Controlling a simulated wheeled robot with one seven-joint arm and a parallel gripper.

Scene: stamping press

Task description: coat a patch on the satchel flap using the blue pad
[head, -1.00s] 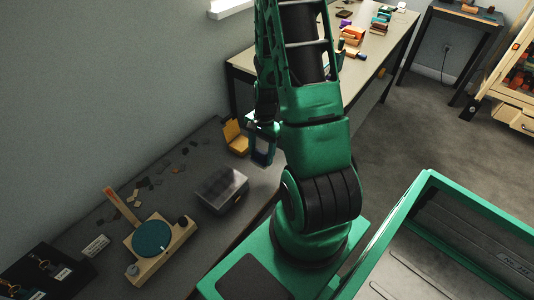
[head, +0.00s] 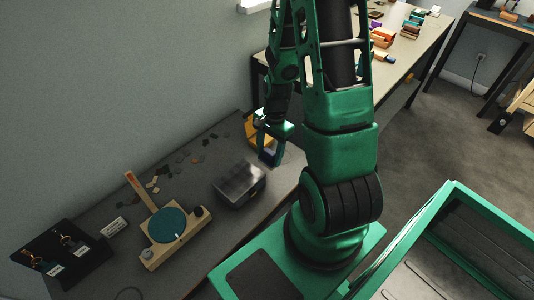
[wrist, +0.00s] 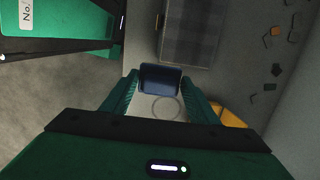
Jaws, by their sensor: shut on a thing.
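My gripper (head: 272,132) hangs over the far end of the grey bench, beside the dark box. It is shut on the blue pad (head: 268,157). In the wrist view my gripper (wrist: 160,82) has the dark blue pad (wrist: 160,78) between its fingertips. A pale area with a thin ring (wrist: 165,107) shows between the fingers, behind the pad; I cannot tell what it belongs to. I cannot tell whether the pad touches anything beneath it. No satchel flap can be made out clearly in either view.
A yellow holder (head: 255,132) stands close behind my gripper. A dark box with a clear-looking lid (head: 240,182) sits nearby. A wooden stand with a teal disc (head: 167,225) and small scraps lie further left. A green-framed tray (head: 450,215) is at right.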

